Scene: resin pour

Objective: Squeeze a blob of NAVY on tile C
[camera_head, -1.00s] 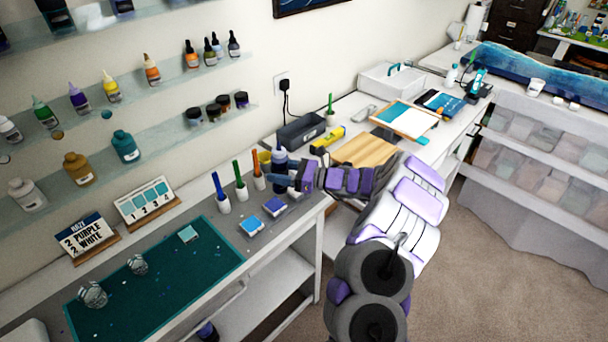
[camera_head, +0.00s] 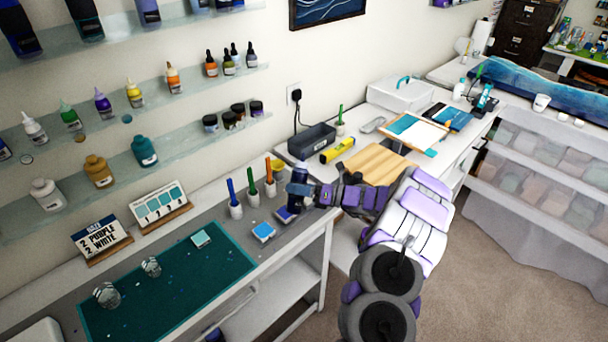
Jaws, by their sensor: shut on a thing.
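My gripper (camera_head: 301,198) is shut on a dark navy bottle (camera_head: 299,174) above the right end of the grey worktop. The bottle looks roughly upright; its lower part is hidden by my fingers. A dark blue tile (camera_head: 286,214) lies just below and left of my gripper, partly covered by it. A brighter blue tile (camera_head: 263,231) lies to its left, on the worktop. A pale teal tile (camera_head: 201,239) lies on the green mat. I cannot read letters on the tiles, so I cannot tell which is C. No blob leaving the bottle can be made out.
Two clear cups (camera_head: 107,294) (camera_head: 151,267) stand on the green mat (camera_head: 180,300). Shelves of bottles line the wall.

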